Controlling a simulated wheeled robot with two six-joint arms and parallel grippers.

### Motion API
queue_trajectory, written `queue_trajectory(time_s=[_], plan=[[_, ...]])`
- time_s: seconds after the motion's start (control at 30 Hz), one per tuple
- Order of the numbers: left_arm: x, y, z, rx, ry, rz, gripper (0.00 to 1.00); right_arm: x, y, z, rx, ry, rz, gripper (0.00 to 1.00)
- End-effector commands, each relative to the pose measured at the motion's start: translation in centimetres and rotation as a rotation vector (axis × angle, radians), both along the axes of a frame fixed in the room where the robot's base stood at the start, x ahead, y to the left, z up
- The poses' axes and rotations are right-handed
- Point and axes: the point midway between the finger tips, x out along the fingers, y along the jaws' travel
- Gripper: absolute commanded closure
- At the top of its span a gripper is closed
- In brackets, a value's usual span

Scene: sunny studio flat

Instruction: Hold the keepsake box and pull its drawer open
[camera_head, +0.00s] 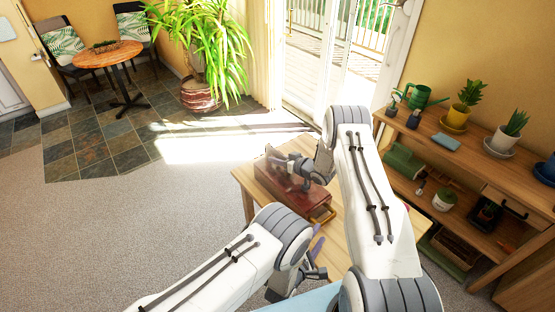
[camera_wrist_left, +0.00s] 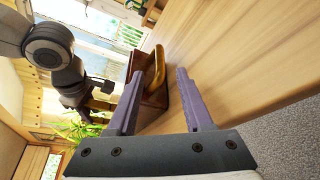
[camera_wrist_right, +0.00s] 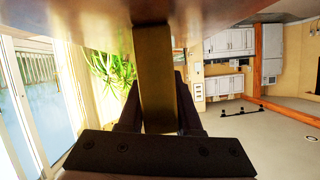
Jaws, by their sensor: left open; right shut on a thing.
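The keepsake box (camera_head: 289,198), reddish-brown wood, stands on the wooden table. A yellowish handle (camera_wrist_left: 157,68) shows on its front in the left wrist view. My right gripper (camera_head: 288,168) is over the top of the box, shut on a brown upright part of it, seen as a bar (camera_wrist_right: 154,75) between the fingers in the right wrist view. My left gripper (camera_head: 317,250) is open and empty in front of the box. In the left wrist view, the handle appears between its purple fingertips (camera_wrist_left: 157,73), a little beyond them. Whether the drawer is ajar is not clear.
The table (camera_head: 248,179) has bare wood around the box. A shelf unit (camera_head: 452,148) with potted plants and a green watering can (camera_head: 421,97) stands at right. A large plant (camera_head: 203,90) stands behind, by the glass door. Carpet at left is clear.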

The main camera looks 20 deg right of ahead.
Motion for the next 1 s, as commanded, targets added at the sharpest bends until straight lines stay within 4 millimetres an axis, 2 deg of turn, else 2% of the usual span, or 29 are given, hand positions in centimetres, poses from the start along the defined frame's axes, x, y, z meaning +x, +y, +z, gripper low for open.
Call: queue_trajectory(time_s=[0.4, 0.6, 1.0], plan=[[3.9, -4.8, -1.3, -0.001, -0.002, -0.001, 0.49, 0.0, 0.0, 0.0, 0.001, 0.000, 0.001, 1.00], [5.2, -6.4, -1.8, 0.002, -0.002, -0.001, 0.49, 0.0, 0.0, 0.0, 0.001, 0.001, 0.001, 1.00], [5.8, -7.2, -2.0, 0.004, -0.001, -0.001, 0.49, 0.0, 0.0, 0.0, 0.001, 0.001, 0.001, 1.00]])
